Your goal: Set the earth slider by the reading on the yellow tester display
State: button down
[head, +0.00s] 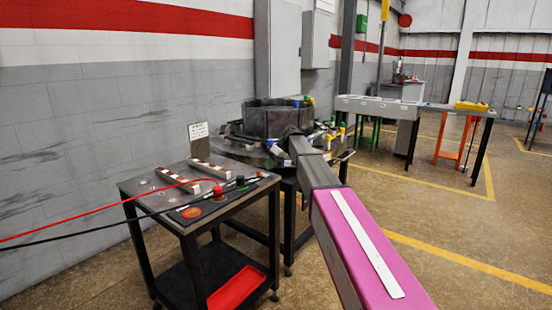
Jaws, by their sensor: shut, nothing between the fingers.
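A small yellow box (471,105), possibly the tester, lies on the far bench at the right. Its display cannot be read from here. I cannot pick out the earth slider for certain. My arm reaches from the bottom right toward the round dark furnace part (268,120). My gripper (289,133) is a small dark shape at the arm's far end, in front of the furnace part. It is shut and empty; its fingertips are hard to make out, and I cannot tell whether it touches anything.
A dark cart (150,183) stands front left with striped blocks, red and black plugs and cables. A red tray (236,287) is on its lower shelf. A white sign (198,130) stands behind. A long bench (385,106) is further back. Open floor (420,205) lies at right.

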aim_at(264, 175)
jog(key=shift+s+a+f, duration=0.1)
jog(key=shift+s+a, duration=0.7)
jog(key=shift+s, duration=0.25)
jog(key=shift+s+a, duration=0.45)
jog(key=shift+s, duration=0.1)
jog(key=s+a, duration=0.2)
jog(key=s, duration=0.1)
jog(key=shift+a, duration=0.1)
